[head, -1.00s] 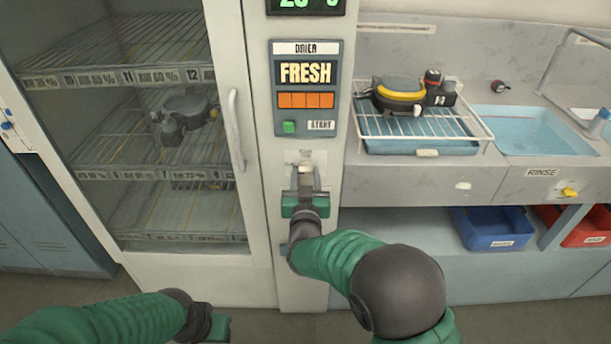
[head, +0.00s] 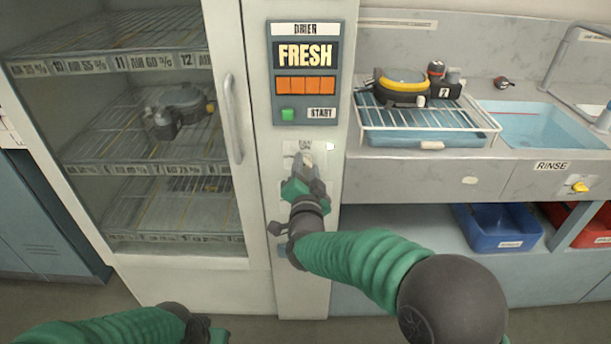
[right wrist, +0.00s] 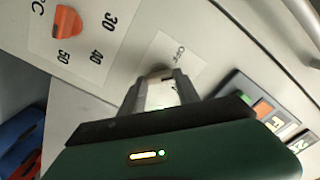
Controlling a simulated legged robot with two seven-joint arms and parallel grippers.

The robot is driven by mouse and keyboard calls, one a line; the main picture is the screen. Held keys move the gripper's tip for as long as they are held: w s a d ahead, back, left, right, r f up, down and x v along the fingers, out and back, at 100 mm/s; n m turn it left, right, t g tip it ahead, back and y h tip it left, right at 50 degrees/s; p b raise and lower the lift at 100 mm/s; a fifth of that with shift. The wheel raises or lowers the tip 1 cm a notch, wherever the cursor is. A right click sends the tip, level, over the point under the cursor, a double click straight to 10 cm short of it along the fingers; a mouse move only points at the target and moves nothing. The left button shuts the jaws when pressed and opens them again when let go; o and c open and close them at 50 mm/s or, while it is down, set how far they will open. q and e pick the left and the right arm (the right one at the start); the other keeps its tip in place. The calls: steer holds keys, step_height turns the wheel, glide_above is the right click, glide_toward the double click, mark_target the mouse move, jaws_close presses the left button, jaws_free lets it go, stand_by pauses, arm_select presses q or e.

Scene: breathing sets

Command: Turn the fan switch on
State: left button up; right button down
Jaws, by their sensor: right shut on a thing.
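The fan switch has a pale label plate (head: 319,150) on the white column below the drier panel. My right gripper (head: 302,163) is at this plate and covers most of the switch in the head view. In the right wrist view my right gripper (right wrist: 160,85) is shut on a pale piece, the fan switch (right wrist: 162,96), between its two grey fingers. A label reading OFF (right wrist: 180,52) lies just beyond the fingertips. My left gripper (head: 212,335) is low at the bottom edge, partly cut off, and its jaws cannot be made out.
The drier panel (head: 304,75) reads FRESH and has a green START button (head: 288,114). The glass-door cabinet (head: 232,120) is left of the column. An orange dial (right wrist: 68,25) shows near the wrist. A rack (head: 425,130) and sink (head: 540,125) stand right.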

steer(key=m+b, duration=0.2)
steer(key=f+m+b, duration=0.1)
steer(key=m+b, duration=0.1)
steer(key=m, duration=0.1)
steer(key=shift+b, duration=0.3)
steer(key=shift+m+b, duration=1.4)
steer(key=shift+m, duration=0.6)
steer(key=c, duration=1.2)
jaws_free()
steer(key=o, duration=0.3)
steer(key=shift+d+r, duration=0.15)
